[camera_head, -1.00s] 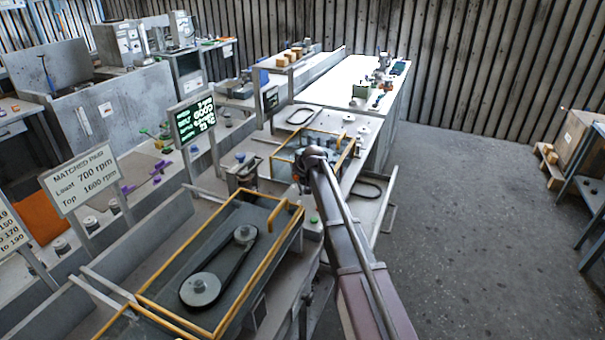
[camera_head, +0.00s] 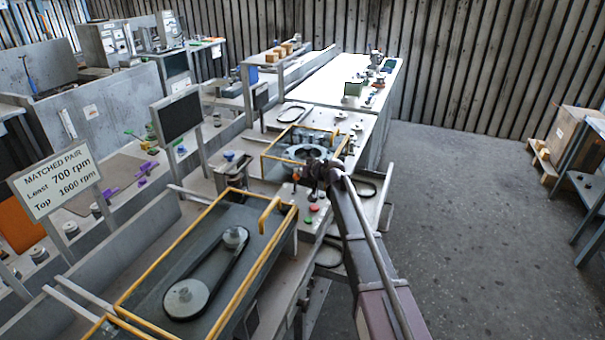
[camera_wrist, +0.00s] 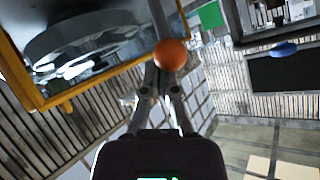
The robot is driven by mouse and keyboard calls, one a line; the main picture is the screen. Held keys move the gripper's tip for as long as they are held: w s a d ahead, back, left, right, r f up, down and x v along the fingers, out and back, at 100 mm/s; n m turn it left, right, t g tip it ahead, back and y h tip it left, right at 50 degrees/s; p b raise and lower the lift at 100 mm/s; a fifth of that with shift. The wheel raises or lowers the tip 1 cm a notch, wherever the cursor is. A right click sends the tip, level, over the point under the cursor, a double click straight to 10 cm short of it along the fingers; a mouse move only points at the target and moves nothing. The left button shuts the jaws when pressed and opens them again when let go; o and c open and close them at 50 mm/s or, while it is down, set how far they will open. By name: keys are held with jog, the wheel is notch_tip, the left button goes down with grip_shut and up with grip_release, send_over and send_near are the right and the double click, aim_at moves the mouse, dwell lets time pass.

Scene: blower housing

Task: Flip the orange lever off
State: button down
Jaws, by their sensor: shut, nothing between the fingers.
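An orange ball knob (camera_wrist: 170,55), the lever's end, shows in the wrist view right beside my fingertips. In the head view my gripper (camera_head: 312,178) is small and dark, above a grey control box (camera_head: 299,212) with a red button (camera_head: 313,208) and a green button (camera_head: 307,220).
A yellow-framed case with a belt and two pulleys (camera_head: 183,299) lies in front left. Another yellow-framed housing (camera_head: 282,150) stands just behind my gripper. A dark display (camera_head: 180,117) and a rpm sign (camera_head: 54,183) stand left. The floor at right is open.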

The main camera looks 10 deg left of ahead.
jog(key=shift+s+d+f, duration=0.2)
jog(key=shift+s+d, duration=0.15)
jog(key=shift+d, duration=0.35)
jog(key=shift+a, duration=0.1)
jog(key=shift+a+r, duration=0.1)
jog(key=shift+r, duration=0.05)
jog(key=shift+r+p, duration=0.65)
